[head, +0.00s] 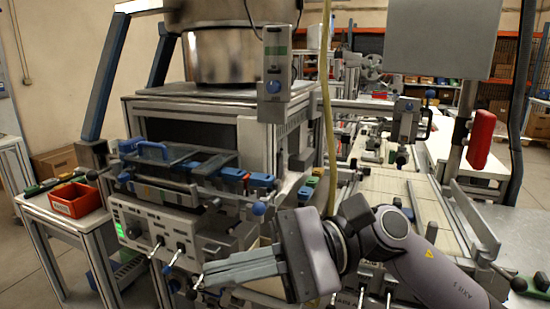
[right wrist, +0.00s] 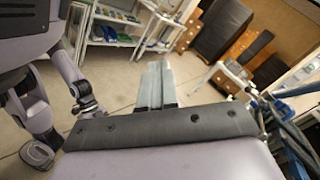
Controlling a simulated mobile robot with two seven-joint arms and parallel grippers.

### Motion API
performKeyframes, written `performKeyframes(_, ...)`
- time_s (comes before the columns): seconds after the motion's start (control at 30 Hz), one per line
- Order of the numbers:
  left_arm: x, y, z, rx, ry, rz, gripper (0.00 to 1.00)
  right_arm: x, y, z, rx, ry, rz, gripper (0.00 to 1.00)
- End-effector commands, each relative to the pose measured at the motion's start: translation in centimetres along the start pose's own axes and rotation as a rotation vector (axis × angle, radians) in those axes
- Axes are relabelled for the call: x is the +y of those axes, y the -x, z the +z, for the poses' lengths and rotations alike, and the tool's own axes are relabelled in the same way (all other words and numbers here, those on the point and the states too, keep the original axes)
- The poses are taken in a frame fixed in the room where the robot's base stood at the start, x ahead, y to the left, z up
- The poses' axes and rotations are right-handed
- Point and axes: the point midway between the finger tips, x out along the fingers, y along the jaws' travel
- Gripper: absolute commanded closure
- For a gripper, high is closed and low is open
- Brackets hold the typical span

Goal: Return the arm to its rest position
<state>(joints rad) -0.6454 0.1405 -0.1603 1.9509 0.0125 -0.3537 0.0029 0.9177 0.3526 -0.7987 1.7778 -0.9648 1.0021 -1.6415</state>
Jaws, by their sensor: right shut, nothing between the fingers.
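My right gripper (head: 207,275) reaches in from the lower right of the head view. Its two long grey fingers are together, point left, and hold nothing. They are in front of the grey control box (head: 150,232) with its levers and green display; I cannot tell whether they touch it. In the right wrist view the shut fingers (right wrist: 156,86) show over open floor. My left gripper is not in the head view.
A red bin (head: 76,198) stands on a side table at the left. A machine with a large metal bowl (head: 222,55) stands behind the gripper. A conveyor (head: 385,190) runs behind my right arm. A yellow hose (head: 326,100) hangs near the middle.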

Motion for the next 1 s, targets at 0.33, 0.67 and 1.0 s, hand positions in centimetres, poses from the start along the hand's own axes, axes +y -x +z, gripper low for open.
performKeyframes(0.33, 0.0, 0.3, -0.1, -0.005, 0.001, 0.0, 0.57, -1.6, 5.2, -3.7, -0.459, -0.915, -0.562, 1.0)
performKeyframes(0.67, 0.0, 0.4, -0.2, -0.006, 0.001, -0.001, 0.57, 4.0, 13.8, -13.0, -1.006, -1.711, -1.035, 1.0)
performKeyframes(1.0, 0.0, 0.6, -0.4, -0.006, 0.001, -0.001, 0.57, 21.9, 20.6, -21.9, 1.621, 2.022, 1.389, 1.0)
